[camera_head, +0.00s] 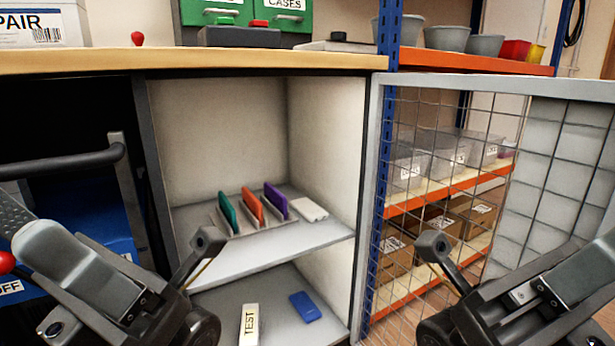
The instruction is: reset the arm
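My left gripper (195,262) comes in from the lower left in front of an open cabinet. My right gripper (446,264) comes in from the lower right in front of a wire-mesh panel. I see no object held in either one. The full set of fingers is not clear, so their opening cannot be told. On the cabinet's upper shelf, a green phone (228,213), an orange phone (252,205) and a purple phone (276,201) stand in a grey rack (262,224). A white item (309,209) lies beside it.
The lower shelf (282,322) holds a white block marked TEST (249,324) and a blue phone-like item (305,306). A wooden worktop (200,59) runs above the cabinet. The mesh panel (540,190) stands at right, with boxes on orange-edged shelves behind it.

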